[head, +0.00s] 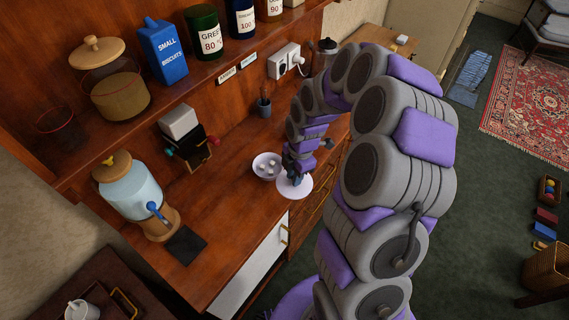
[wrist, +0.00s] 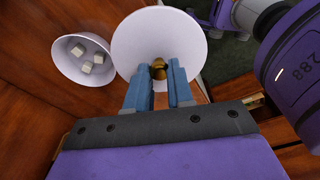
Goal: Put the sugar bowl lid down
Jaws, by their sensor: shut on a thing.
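The sugar bowl (head: 260,171) is white and stands open on the wooden counter, with several sugar cubes inside; it also shows at the upper left of the wrist view (wrist: 63,67). The sugar bowl lid (head: 295,187) is a white disc just right of the bowl, near the counter's front edge. In the wrist view the lid (wrist: 150,32) fills the upper middle, with a brass knob (wrist: 159,70). My gripper (wrist: 160,76) is shut on the knob between its blue fingers. Whether the lid touches the counter is unclear.
A water dispenser (head: 133,190) and a dark mat (head: 186,245) stand at the counter's left. A shelf (head: 180,98) with jars and tins overhangs the back. Clear counter (head: 225,207) lies left of the bowl.

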